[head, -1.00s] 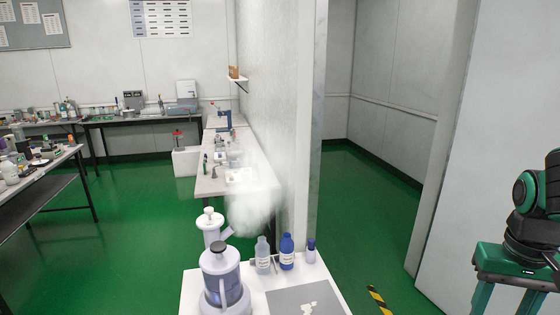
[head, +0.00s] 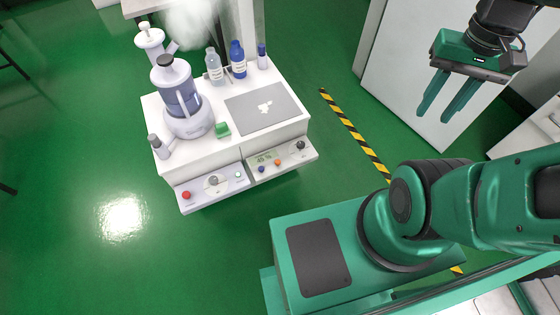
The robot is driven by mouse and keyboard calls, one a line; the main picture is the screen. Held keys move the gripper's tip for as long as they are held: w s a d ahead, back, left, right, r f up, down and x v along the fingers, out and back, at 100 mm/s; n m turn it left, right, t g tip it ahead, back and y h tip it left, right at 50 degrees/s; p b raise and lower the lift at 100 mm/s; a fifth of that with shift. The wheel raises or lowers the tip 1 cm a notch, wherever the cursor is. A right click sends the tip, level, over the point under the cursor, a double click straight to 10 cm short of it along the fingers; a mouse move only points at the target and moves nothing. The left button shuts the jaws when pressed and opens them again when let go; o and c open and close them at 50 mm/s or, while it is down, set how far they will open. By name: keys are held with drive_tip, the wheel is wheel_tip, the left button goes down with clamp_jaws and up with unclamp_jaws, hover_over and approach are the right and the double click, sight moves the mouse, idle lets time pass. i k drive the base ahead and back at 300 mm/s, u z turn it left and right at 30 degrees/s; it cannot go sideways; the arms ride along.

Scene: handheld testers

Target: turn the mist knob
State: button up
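A white bench (head: 215,155) stands left of centre with two sloped control panels on its front edge. The left panel has a dark grey knob (head: 213,180) between a red button (head: 186,195) and a small green light (head: 238,175). The right panel has a black knob (head: 300,145) at its right end, beside a small display. The lettering is too small to tell which one is the mist knob. White mist (head: 190,20) hangs behind the bench. My gripper (head: 433,116) is at upper right, well away from both knobs, fingers pointing down, open and empty.
A blue-and-white humidifier (head: 183,98), a white sprayer (head: 150,38), a grey bottle (head: 215,68), a blue bottle (head: 237,60) and a grey mat (head: 262,110) are on the bench. A yellow-black floor strip (head: 350,130) runs right of it. Green floor between is clear.

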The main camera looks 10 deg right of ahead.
sight(212, 180)
drive_tip(key=u, duration=0.2)
drive_tip(key=k, duration=0.85)
drive_tip(key=z, duration=0.25)
